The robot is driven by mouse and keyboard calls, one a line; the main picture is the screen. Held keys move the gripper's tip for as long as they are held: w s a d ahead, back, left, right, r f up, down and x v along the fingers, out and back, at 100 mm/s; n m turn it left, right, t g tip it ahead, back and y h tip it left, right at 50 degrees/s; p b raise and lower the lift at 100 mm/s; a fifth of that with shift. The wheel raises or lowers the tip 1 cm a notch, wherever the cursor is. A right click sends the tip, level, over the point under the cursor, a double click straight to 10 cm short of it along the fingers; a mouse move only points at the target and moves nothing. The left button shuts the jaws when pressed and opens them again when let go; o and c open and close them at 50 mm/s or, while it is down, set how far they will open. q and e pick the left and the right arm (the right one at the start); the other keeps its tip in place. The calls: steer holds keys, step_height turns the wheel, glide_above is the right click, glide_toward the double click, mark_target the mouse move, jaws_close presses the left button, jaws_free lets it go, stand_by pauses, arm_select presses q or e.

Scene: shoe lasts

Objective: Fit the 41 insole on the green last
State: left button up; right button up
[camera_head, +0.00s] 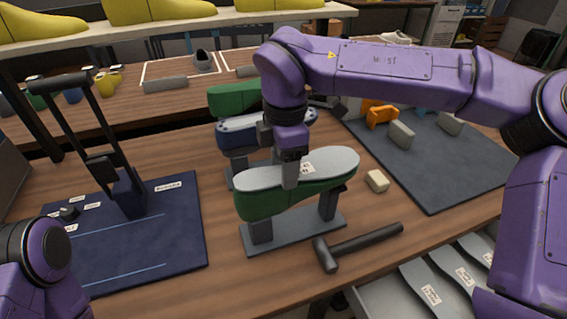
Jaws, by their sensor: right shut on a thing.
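The green last (268,202) stands sole up on a grey stand in the middle of the table. A light grey insole (325,161) with a small white label lies along its top; the label is too small to read surely. My right gripper (290,183) points down at the near side of the insole and is shut on it, hiding part of its edge. The insole roughly follows the last's outline; I cannot tell whether it touches all along. Part of my left arm shows at the lower left, but its gripper is out of view.
A hammer (358,246) and a pale block (377,181) lie right of the stand. A blue last (238,138) and another green last (232,98) stand behind. An open drawer at lower right holds several insoles (424,284). A dark lever device (126,194) stands on the left mat.

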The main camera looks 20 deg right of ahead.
steer(key=o, duration=1.1)
step_height(320, 180, up, 11)
steer(key=shift+d+f, duration=0.1)
steer(key=shift+f, duration=0.1)
